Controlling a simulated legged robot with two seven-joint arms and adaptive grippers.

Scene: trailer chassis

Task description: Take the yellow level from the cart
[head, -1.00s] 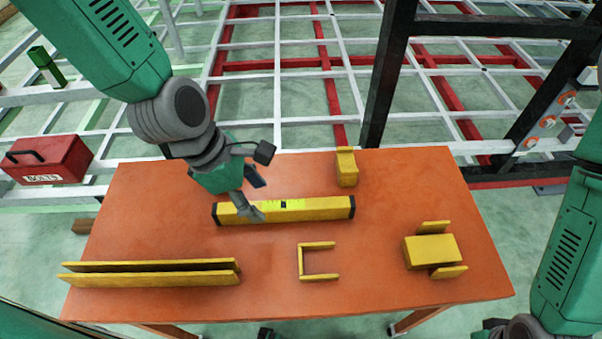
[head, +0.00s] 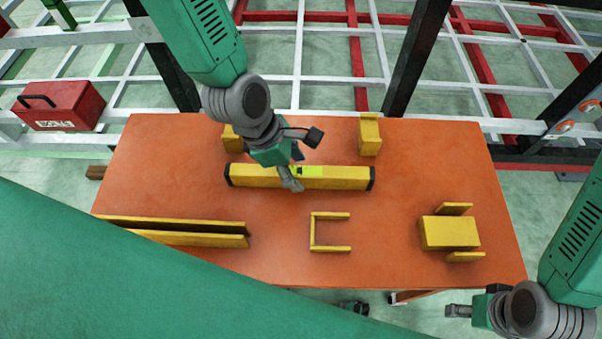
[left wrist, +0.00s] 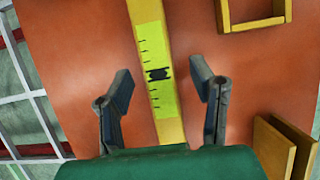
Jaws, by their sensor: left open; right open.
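The yellow level (head: 335,178) lies flat on the orange cart (head: 290,262), with black end caps and a bright yellow-green middle section. In the left wrist view the level (left wrist: 154,70) runs between the two spread fingers of my left gripper (left wrist: 160,95), with a gap on each side. The gripper is open and holds nothing. My right gripper (head: 460,311) is at the lower right, off the cart's front edge, away from the level.
Yellow brackets stand on the cart: a long channel (head: 190,238) at front left, a U-shaped piece (head: 316,232), a block with side plates (head: 448,232) at right, and blocks behind the level (head: 369,138). A red bolts box (head: 62,108) sits left on the white chassis frame.

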